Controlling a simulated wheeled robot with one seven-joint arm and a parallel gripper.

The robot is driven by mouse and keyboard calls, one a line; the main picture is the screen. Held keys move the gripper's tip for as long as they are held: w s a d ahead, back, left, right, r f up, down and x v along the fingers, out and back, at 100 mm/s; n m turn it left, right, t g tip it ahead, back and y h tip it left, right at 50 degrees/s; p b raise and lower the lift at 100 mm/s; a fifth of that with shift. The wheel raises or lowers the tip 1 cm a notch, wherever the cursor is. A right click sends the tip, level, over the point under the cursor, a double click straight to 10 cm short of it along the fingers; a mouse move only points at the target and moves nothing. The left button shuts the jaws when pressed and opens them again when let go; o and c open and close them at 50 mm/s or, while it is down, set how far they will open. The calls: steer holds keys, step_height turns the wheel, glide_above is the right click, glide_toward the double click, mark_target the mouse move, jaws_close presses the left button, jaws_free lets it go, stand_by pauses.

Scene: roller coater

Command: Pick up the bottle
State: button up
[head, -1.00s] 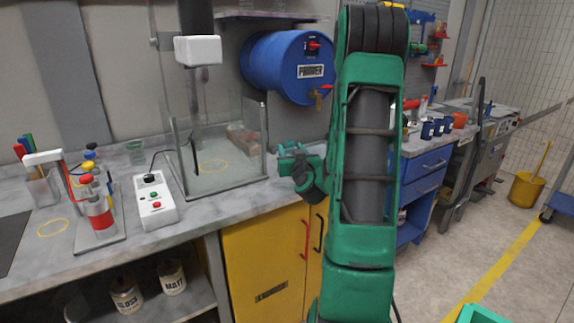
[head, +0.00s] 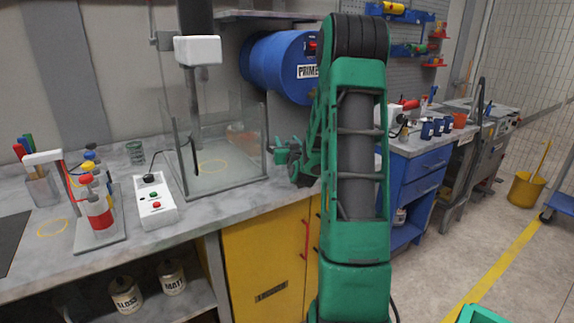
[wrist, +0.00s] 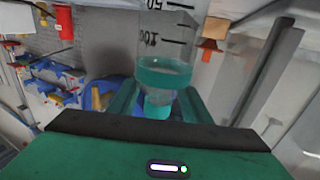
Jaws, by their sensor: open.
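In the wrist view a clear bottle (wrist: 165,45) with black graduation marks and a teal collar (wrist: 164,78) reaches down from the top edge. Its teal end shows between the two green fingers of my gripper (wrist: 157,104). The fingers are open, one on each side of it; I cannot tell whether they touch it. In the head view my gripper (head: 284,152) is above the counter, right of the clear-walled enclosure, partly behind my arm. I cannot make out the clear bottle in that view. A red-filled bottle (head: 101,218) stands in a rack at the left.
The marble counter (head: 120,258) carries a white control box (head: 154,202) and the clear-walled enclosure (head: 228,182). A blue drum (head: 275,65) is mounted behind my arm. Blue drawers (head: 420,180) stand to the right. The floor at the right is mostly open.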

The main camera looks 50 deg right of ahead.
steer(key=shift+w, duration=0.1)
jaws_close()
steer(key=shift+r, duration=0.1)
